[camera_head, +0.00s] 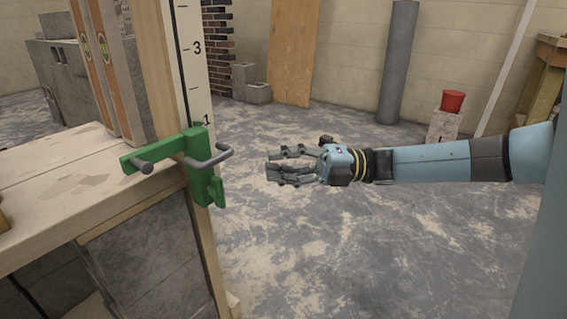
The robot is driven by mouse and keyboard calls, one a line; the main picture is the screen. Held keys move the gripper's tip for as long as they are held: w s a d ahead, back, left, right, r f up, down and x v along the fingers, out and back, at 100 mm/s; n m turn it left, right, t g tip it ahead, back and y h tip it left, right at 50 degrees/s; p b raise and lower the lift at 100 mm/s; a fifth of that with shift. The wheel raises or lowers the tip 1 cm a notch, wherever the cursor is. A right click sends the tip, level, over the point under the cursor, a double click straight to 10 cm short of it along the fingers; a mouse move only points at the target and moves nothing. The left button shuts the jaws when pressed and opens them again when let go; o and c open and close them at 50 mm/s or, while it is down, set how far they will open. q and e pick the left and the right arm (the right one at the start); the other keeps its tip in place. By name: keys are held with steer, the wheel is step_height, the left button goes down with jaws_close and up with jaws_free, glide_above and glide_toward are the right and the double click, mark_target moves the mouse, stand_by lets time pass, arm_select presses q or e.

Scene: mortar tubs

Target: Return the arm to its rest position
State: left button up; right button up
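My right arm (430,163) reaches in from the right side, nearly level, over the open floor. Its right gripper (269,166) points left, with a gap between the upper and lower fingers and nothing held between them. The fingertips are apart from the green clamp-like bracket (198,150) on the post to their left. My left arm and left gripper are not in view.
A wooden bench (60,185) fills the left, beside a post with a marked scale (198,75). The middle floor is clear.

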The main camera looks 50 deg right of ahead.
steer(key=shift+s+d, duration=0.25)
steer(key=shift+d, duration=0.1)
stand_by(0.3)
